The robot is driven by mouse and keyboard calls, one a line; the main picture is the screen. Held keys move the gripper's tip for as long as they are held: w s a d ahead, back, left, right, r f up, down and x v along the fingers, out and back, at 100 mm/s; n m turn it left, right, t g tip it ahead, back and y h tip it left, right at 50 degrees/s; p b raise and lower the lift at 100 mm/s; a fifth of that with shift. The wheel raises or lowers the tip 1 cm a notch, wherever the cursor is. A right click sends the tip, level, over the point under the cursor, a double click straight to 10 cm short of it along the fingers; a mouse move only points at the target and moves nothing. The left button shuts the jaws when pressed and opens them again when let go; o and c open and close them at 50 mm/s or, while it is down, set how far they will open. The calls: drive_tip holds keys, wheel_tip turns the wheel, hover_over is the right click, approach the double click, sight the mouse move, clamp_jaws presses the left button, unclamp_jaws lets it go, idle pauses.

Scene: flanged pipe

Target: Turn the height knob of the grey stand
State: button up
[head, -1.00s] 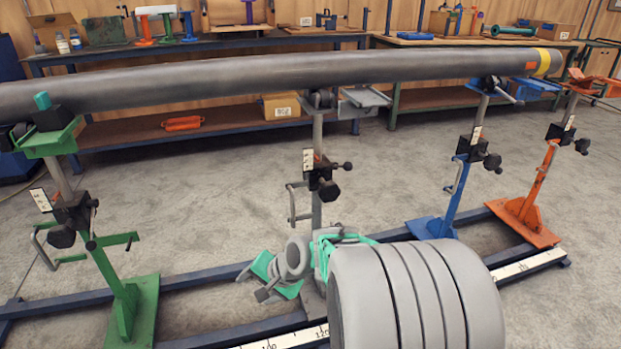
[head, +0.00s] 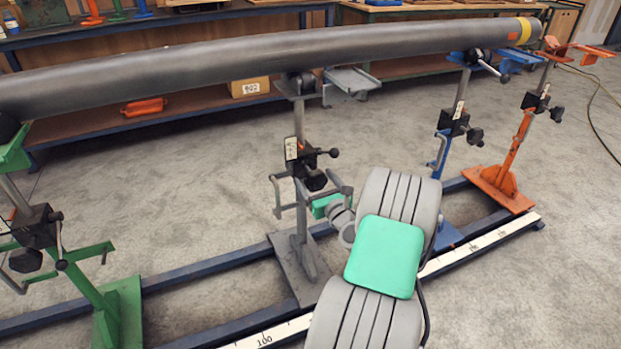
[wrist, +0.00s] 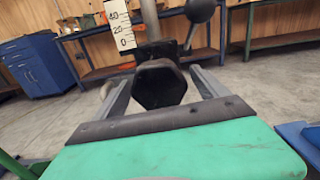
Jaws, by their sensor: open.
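The grey stand (head: 300,222) stands upright under the pipe (head: 200,75) in the head view. Its height knob (head: 316,180) is black and sits partway up the post, facing my arm. In the wrist view the knob (wrist: 158,85) shows as a black hexagonal face in the middle, between the two fingers of my gripper (wrist: 160,82). The fingers are open, with a visible gap on either side of the knob. In the head view my gripper (head: 328,191) is at the knob, and my arm hides part of the floor and rail behind it.
A black ball-ended lever (wrist: 201,10) and a white scale (wrist: 118,24) are close above the knob. A crank handle (head: 278,196) is on the stand's left. The green stand (head: 105,290), blue stand (head: 455,120) and orange stand (head: 520,140) also stand along the pipe.

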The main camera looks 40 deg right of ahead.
drive_tip(key=shift+x, duration=1.15)
drive_tip(key=c, duration=1.4)
